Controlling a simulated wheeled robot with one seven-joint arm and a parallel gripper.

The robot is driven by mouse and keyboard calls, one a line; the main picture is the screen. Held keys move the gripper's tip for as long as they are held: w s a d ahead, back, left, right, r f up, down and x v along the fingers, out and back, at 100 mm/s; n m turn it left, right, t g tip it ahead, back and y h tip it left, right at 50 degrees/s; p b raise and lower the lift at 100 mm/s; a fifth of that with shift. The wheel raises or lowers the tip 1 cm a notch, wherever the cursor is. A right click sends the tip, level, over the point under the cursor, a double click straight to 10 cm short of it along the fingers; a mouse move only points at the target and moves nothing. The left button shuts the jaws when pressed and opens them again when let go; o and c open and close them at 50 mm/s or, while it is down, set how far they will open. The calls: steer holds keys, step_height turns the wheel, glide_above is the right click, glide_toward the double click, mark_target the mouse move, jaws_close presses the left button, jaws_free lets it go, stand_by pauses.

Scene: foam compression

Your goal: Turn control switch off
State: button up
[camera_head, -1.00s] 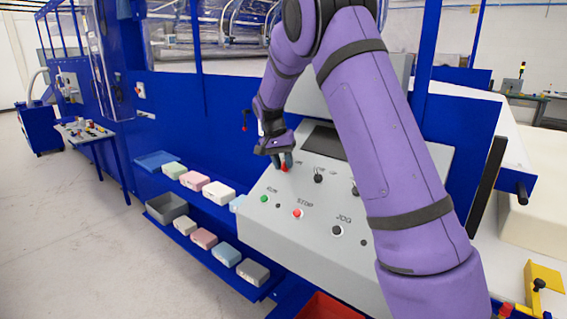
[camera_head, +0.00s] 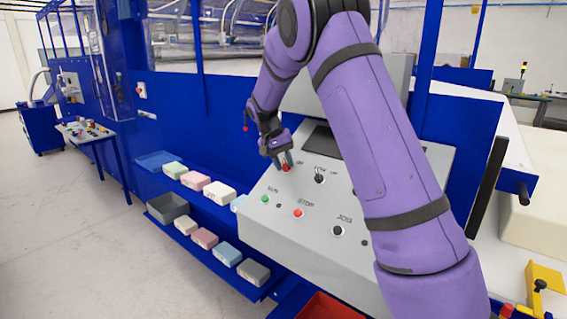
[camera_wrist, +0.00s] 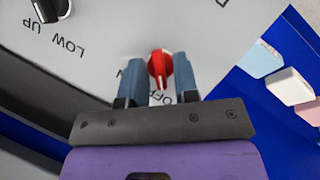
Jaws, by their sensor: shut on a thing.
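The red control switch (camera_head: 286,168) is at the upper left of the grey control panel (camera_head: 275,228). In the wrist view the red switch knob (camera_wrist: 158,66) has a pale line on its face and sits between my two blue-grey fingers. My gripper (camera_head: 283,160) is shut on the knob, and it also shows in the wrist view (camera_wrist: 162,80). The OFF lettering is partly visible between the fingers. The ON lettering is partly hidden by the left finger in the wrist view.
A black LOW/UP knob (camera_head: 319,178) sits right of the switch. A green RUN button (camera_head: 264,199), a red STOP button (camera_head: 298,213) and a black JOG knob (camera_head: 338,230) are below. Coloured foam blocks (camera_head: 197,181) lie on blue shelves at left. My arm covers the panel's right part.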

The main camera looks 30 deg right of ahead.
steer(key=o, duration=0.6)
steer(key=v, duration=1.1)
steer(key=shift+s, duration=0.15)
steer(key=s+a+r+n+t+y, duration=0.15)
steer(key=s+r, duration=0.35)
steer(key=s, duration=0.5)
steer(key=s+a+r+n+t+y, duration=0.15)
steer(key=s+r, duration=0.25)
steer(key=s, duration=0.7)
steer(key=s+a+f+n+t, duration=0.1)
steer(key=s, duration=0.5)
steer(key=s+a+f+n+t, duration=0.1)
steer(key=s+f+t, duration=0.1)
steer(key=s, duration=0.5)
steer(key=s+a+f+n+t, duration=0.1)
steer(key=s, duration=0.6)
steer(key=shift+s+a+f+t, duration=0.25)
steer(key=shift+a+f+t, duration=0.05)
steer(key=shift+a+f, duration=0.1)
